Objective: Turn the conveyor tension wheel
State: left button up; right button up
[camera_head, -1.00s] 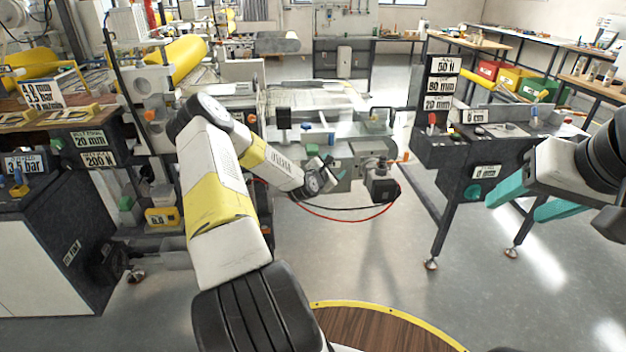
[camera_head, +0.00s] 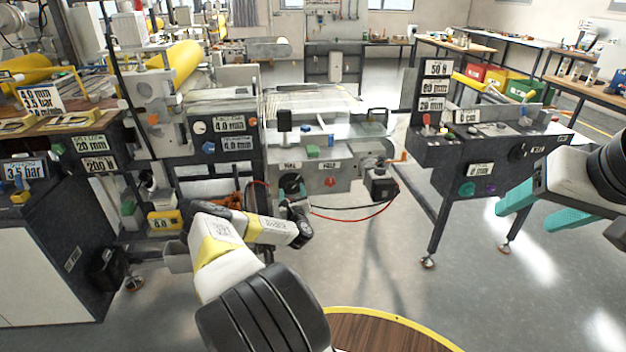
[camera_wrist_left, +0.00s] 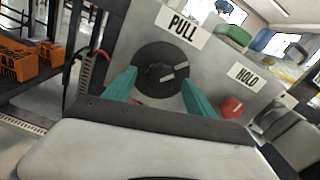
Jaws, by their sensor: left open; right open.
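A black round wheel (camera_wrist_left: 161,70) sits on the grey machine front under a PULL label (camera_wrist_left: 182,26). It also shows in the head view (camera_head: 291,184). My left gripper (camera_wrist_left: 160,80) is open, its teal fingers to either side of the wheel's lower part; I cannot tell whether they touch it. In the head view my left wrist (camera_head: 300,228) is just below the wheel, and its fingers are largely hidden. My right gripper (camera_head: 524,216) is open and empty at the right, in front of the right console. No label naming the conveyor tension wheel is readable.
A red knob (camera_wrist_left: 231,107) under a HOLD label (camera_wrist_left: 244,75) is right of the black wheel. A dark motor block (camera_head: 381,187) with red and black cables hangs farther right. The right console (camera_head: 440,150) carries a teal knob (camera_head: 466,188).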

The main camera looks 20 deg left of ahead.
aim_at(292, 187)
pick_arm(q)
jog(key=shift+x, duration=1.25)
jog(key=c, duration=1.4)
jog(key=shift+m, duration=0.3)
